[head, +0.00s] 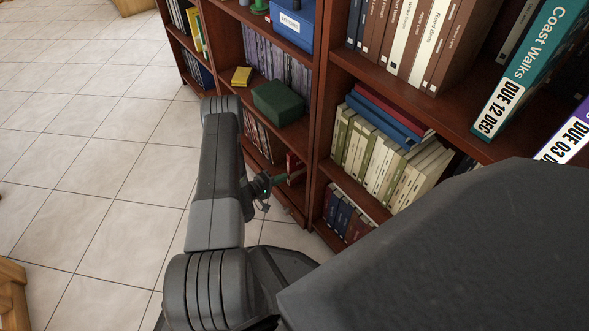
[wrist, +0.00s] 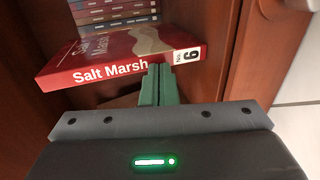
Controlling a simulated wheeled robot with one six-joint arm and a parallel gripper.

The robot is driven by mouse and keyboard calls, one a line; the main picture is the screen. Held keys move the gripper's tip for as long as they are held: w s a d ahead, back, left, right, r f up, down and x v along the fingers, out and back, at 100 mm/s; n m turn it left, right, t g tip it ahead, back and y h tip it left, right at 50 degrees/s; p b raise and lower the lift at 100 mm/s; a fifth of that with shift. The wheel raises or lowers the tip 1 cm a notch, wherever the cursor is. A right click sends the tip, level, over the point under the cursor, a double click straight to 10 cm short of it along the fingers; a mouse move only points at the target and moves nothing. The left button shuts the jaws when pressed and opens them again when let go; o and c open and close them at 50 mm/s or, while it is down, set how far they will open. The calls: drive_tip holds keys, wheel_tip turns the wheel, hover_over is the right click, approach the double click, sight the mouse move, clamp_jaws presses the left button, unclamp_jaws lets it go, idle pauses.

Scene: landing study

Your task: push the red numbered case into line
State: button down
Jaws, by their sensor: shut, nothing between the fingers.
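The red numbered case (wrist: 110,66) fills the upper left of the wrist view. Its spine reads "Salt Marsh" and has a white number label at its right end. It juts out past the row of other cases (wrist: 115,14) behind it. In the head view a small part of the red case (head: 294,166) shows in a low shelf, past my arm. My gripper (wrist: 158,72) has its green fingers shut and empty, with the tips at the case's spine, beside the label. I cannot tell whether they touch it. It also shows in the head view (head: 281,179).
Dark red-brown shelf uprights (wrist: 210,50) stand close at both sides of the case. In the head view a green box (head: 278,103) and a yellow item (head: 241,76) sit on the shelf above. The tiled floor (head: 90,150) at left is mostly clear.

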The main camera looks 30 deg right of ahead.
drive_tip(key=shift+d, duration=0.2)
drive_tip(key=shift+a, duration=0.2)
drive_tip(key=shift+a, duration=0.4)
drive_tip(key=shift+a, duration=0.1)
drive_tip(key=p+v, duration=0.2)
drive_tip(key=v, duration=1)
drive_tip(key=shift+d, duration=0.2)
